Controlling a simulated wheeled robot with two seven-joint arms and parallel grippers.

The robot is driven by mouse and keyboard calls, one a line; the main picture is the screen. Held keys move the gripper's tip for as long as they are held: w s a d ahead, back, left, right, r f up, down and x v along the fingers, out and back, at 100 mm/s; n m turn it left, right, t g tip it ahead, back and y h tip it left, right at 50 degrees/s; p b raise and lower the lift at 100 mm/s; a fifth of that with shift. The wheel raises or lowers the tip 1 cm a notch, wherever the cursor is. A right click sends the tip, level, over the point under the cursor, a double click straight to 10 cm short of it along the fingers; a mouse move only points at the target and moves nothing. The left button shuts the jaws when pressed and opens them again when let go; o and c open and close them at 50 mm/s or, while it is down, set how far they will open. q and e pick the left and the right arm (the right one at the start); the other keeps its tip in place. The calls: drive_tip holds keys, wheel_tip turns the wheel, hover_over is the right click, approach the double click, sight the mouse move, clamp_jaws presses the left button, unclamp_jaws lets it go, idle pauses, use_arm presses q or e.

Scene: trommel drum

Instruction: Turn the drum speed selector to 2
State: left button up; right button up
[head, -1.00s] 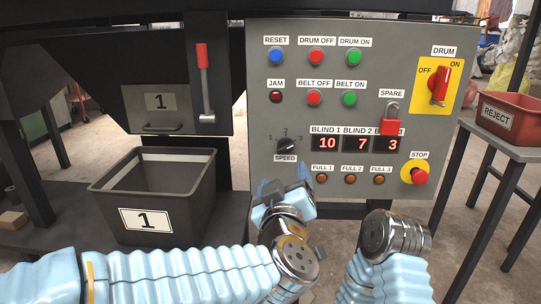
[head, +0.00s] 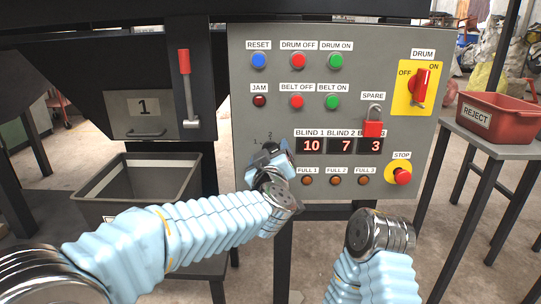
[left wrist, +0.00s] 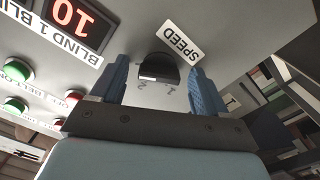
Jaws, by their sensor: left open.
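The speed selector is a dark knob (left wrist: 158,68) beside its white SPEED label (left wrist: 180,42) in the left wrist view. In the head view the knob is mostly hidden behind my left gripper (head: 277,158). My left gripper is open, with its blue fingers on either side of the knob (left wrist: 160,88). Nothing shows as gripped, and I cannot tell whether either finger touches the knob. Small numerals sit near the knob, but which one it points at is unclear. The right arm's metal wrist is in the head view's lower right; its gripper fingers do not show.
The grey control panel (head: 240,100) carries buttons, red displays (head: 341,146), a red padlock (head: 373,128), a DRUM switch (head: 420,88) and a STOP button (head: 402,176). A dark bin (head: 150,165) stands left. A red REJECT tray (head: 500,118) sits right.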

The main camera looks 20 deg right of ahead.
use_arm(q)
drive_tip(key=c, duration=1.1)
drive_tip(key=shift+o, duration=0.2)
drive_tip(key=shift+n, duration=0.4)
drive_tip(key=n+b, duration=0.5)
drive_tip(key=n, duration=0.6)
drive_tip(key=o, duration=1.1)
drive_tip(key=shift+c, duration=0.2)
